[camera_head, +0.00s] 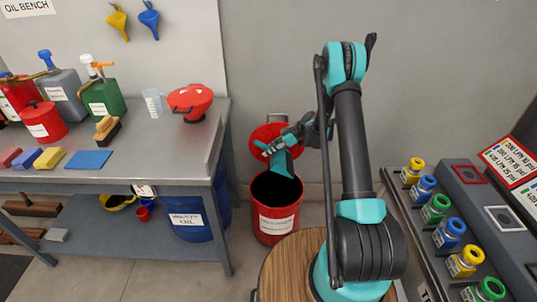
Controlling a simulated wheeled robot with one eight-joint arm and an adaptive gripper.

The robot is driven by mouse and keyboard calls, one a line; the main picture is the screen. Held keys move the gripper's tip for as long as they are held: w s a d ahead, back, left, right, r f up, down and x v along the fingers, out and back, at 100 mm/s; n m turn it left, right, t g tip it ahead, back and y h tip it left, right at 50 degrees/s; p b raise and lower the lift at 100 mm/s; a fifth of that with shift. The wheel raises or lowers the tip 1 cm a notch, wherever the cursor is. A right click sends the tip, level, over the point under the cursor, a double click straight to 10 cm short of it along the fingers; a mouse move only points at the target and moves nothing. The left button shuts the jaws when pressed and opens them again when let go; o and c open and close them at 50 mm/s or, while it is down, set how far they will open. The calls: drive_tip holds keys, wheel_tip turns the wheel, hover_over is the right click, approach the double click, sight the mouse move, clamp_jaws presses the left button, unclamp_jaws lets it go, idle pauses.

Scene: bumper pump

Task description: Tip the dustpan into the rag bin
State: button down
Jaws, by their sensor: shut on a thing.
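The rag bin (277,225) is a red can with a white label, standing on the floor right of the bench. Its red lid (262,134) stands open behind it, and its mouth looks dark inside. My gripper (287,140) is above the back of the bin, shut on the teal dustpan (282,162). The dustpan is tilted steeply, with its pan end hanging down over the bin's mouth. I cannot tell whether it touches the rim or whether anything is left on it. My fingers partly cover its handle.
A grey bench (150,130) on the left carries cans, a brush (106,130), sponges and a red bowl-shaped thing (190,100). A blue waste oil drum (187,222) stands beneath. A rack of colored-cap bottles (440,205) is on the right. A round wooden top (285,265) is in front.

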sight(267, 146)
wheel_tip(267, 146, up, 3)
drive_tip(key=h, duration=0.4)
drive_tip(key=shift+s+a+r, duration=0.1)
drive_tip(key=shift+r+h, duration=0.6)
drive_tip(key=shift+h, duration=0.3)
drive_tip(key=s+d+r+m+t+h, duration=0.25)
drive_tip(key=d+r+m, duration=0.25)
drive_tip(key=d+m, duration=0.45)
drive_tip(key=s+d+r+m+t+h, duration=0.25)
drive_tip(key=d+r+m, duration=0.25)
drive_tip(key=d+m, duration=0.4)
drive_tip(key=s+d+f, duration=0.1)
drive_tip(key=s+f, duration=0.5)
drive_tip(key=f, duration=0.1)
drive_tip(key=shift+d+f+g+y, duration=0.15)
drive_tip(key=shift+d+g+y, duration=0.15)
